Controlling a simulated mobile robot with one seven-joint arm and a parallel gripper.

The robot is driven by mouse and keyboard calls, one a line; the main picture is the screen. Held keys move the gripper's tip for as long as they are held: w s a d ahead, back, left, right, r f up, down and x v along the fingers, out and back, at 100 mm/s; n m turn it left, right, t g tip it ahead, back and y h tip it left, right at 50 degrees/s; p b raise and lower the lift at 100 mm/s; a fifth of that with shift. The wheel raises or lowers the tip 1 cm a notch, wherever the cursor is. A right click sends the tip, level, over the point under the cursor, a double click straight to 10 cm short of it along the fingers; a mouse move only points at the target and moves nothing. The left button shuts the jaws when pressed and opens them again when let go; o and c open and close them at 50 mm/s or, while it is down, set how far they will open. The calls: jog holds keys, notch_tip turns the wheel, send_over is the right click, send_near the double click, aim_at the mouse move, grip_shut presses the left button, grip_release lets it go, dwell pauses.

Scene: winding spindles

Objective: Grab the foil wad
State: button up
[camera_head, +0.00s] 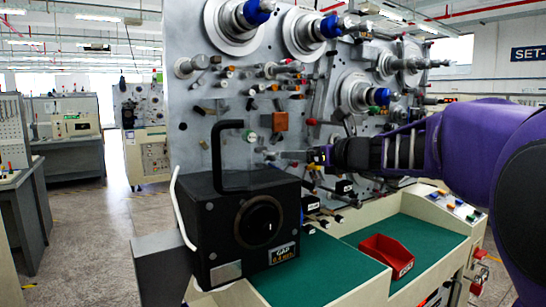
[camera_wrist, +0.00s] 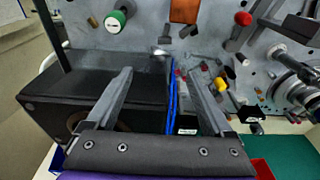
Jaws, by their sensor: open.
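I cannot pick out the foil wad with certainty in either view. In the wrist view, a small silvery lump (camera_wrist: 160,53) shows at the far edge of a black box, just beyond and between my fingertips; it may be the foil wad, but it is too small to tell. My gripper (camera_wrist: 160,76) is open, with nothing seen held between its two grey fingers. In the head view, my gripper (camera_head: 276,157) reaches in from the right, close above the right end of the black box (camera_head: 222,222), in front of the spindle panel.
The grey panel (camera_head: 215,135) behind carries several spindles, knobs and an orange block (camera_head: 280,121). The box's tall black handle (camera_head: 217,155) stands left of my gripper. A red bin (camera_head: 388,252) sits on the green worktop (camera_head: 345,283) at right. Blue cables (camera_wrist: 173,100) show between my fingers.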

aim_at(274, 152)
jog(key=p+x, duration=0.1)
jog(key=x, duration=1.3)
jog(key=shift+r+p, duration=0.1)
jog(key=shift+p, duration=0.25)
jog(key=shift+c, duration=0.3)
grip_shut()
jog(key=shift+r, duration=0.1)
